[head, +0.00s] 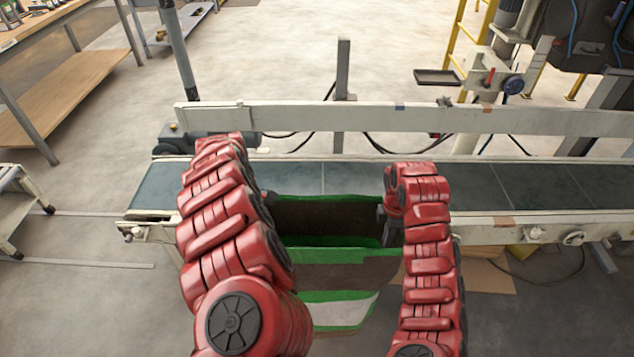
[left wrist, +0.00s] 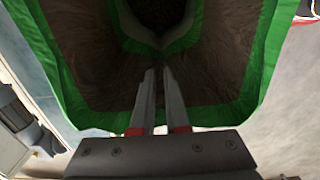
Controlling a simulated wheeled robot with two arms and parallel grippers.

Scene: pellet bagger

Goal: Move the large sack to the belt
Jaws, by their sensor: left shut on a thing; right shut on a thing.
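The large sack (head: 340,278) is brown with green edging and a pale band low down. It hangs upright and open-topped between my two arms at the near side of the belt (head: 345,178), covering part of the near rail. I cannot tell whether it touches the conveyor. My right gripper (head: 382,224) is shut on the sack's right side near the rim. My left gripper is hidden behind its arm in the head view. In the left wrist view, my left gripper (left wrist: 157,88) has its fingers close together on the brown wall of the sack (left wrist: 222,70).
A pale guide rail (head: 350,120) runs along the belt's far side. A grey post (head: 343,75) stands behind it. Flat cardboard (head: 484,272) lies on the floor beneath the conveyor at right. The belt surface is clear left and right of my arms.

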